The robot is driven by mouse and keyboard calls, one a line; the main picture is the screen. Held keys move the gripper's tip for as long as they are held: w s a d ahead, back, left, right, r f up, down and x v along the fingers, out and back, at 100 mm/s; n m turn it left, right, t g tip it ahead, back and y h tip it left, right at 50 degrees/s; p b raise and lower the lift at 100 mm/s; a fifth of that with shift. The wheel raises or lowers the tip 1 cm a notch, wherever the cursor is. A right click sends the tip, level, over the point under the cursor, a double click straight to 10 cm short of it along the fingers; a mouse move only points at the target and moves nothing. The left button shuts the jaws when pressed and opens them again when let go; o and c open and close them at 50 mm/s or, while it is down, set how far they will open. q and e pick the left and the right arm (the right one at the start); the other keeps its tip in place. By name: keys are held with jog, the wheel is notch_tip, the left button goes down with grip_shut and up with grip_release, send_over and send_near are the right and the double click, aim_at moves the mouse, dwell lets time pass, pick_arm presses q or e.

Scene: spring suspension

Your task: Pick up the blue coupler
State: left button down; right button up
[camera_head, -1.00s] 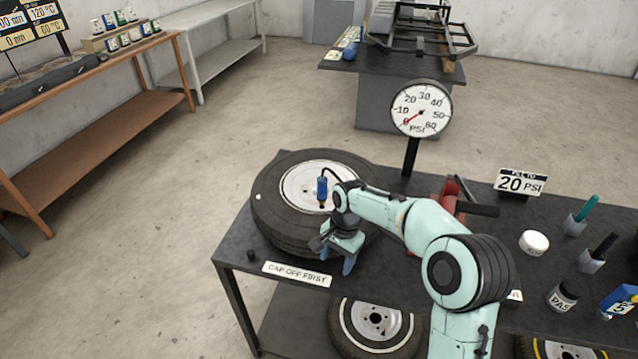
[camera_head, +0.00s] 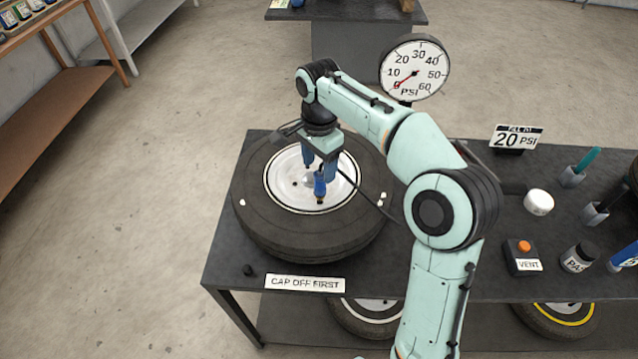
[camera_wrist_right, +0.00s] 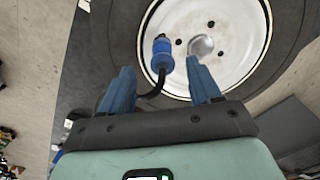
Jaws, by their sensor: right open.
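The blue coupler (camera_head: 320,187) stands upright over the wheel's white rim, with a dark hose running from it. In the right wrist view the coupler (camera_wrist_right: 162,55) shows just beyond the fingertips, in line with the gap between them. My right gripper (camera_head: 318,167) is above the wheel, fingers pointing down, open and empty. In the wrist view its two blue fingers (camera_wrist_right: 160,76) are spread on either side of the hose. I cannot tell whether a finger touches the coupler. My left gripper is not in view.
The tire (camera_head: 262,225) lies flat on the dark bench (camera_head: 225,268). A pressure gauge (camera_head: 414,68) stands behind it. A "CAP OFF FIRST" label (camera_head: 305,283) and small black cap (camera_head: 248,270) are in front. An orange-button vent box (camera_head: 523,257) and jar (camera_head: 577,258) are at right.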

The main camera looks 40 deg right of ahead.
aim_at(318, 171)
jog(key=shift+s+f, duration=0.1)
jog(key=shift+f, duration=0.75)
jog(key=shift+w+f, duration=0.3)
jog(key=shift+f, duration=0.6)
notch_tip(318, 171, down, 4)
jog(key=shift+s+f+b, duration=0.1)
jog(key=shift+f+b, duration=0.1)
jog(key=shift+b, duration=0.25)
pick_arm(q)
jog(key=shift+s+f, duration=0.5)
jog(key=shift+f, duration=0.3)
pick_arm(e)
jog(key=shift+d, duration=0.1)
grip_shut()
jog(key=shift+r, duration=0.15)
